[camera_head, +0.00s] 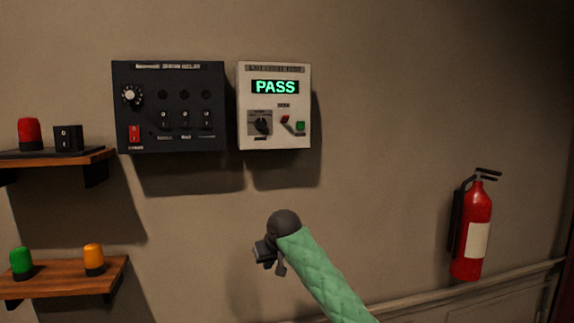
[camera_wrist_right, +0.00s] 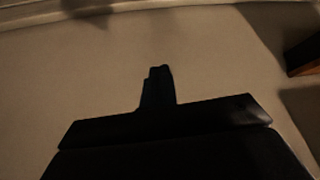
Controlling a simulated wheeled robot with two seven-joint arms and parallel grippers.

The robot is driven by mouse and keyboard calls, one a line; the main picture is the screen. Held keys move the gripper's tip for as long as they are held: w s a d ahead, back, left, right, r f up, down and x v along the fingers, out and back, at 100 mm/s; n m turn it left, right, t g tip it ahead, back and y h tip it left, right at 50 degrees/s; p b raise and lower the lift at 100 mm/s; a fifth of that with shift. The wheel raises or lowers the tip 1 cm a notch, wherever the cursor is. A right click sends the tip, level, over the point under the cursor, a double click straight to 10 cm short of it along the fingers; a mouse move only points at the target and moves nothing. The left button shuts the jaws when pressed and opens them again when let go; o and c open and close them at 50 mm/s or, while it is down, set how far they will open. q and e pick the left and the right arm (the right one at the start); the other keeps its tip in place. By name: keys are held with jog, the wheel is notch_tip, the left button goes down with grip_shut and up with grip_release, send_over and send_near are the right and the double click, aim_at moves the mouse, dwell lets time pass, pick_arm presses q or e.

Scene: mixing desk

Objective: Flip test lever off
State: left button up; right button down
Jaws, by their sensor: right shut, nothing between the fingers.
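A white wall box (camera_head: 245,98) shows a lit green PASS on its display (camera_head: 275,87). On its lower right there is a small red-tipped part (camera_head: 285,118), which looks like the test lever, beside a green square (camera_head: 300,127). Its exact tilt is too small to tell. A black rotary knob (camera_head: 262,124) sits to its left. My right gripper (camera_head: 265,252) is below the box, apart from it, near the wall. Its fingers (camera_wrist_right: 157,88) are shut together and empty in the wrist view. My left gripper is not in view.
A dark relay panel (camera_head: 170,75) with a dial and several switches hangs left of the white box. Two wooden shelves (camera_head: 65,163) with coloured lamps stand out at the left. A red fire extinguisher (camera_head: 474,215) hangs at the right. The wall between is clear.

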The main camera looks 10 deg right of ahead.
aim_at(285, 119)
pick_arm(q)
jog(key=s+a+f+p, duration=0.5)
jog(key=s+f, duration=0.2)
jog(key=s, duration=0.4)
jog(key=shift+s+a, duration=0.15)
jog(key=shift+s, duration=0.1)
pick_arm(e)
jog(key=d+r+t, duration=0.1)
jog(key=d+r, duration=0.1)
jog(key=r, duration=1.5)
jog(key=d+r+m+t, duration=0.1)
jog(key=d+r, duration=0.2)
jog(key=r, duration=1.5)
jog(key=w+d+r+m+t+h, duration=0.1)
jog(key=d+r, duration=0.1)
jog(key=r, duration=1.5)
jog(key=shift+d+r, duration=0.25)
jog(key=shift+d, duration=0.05)
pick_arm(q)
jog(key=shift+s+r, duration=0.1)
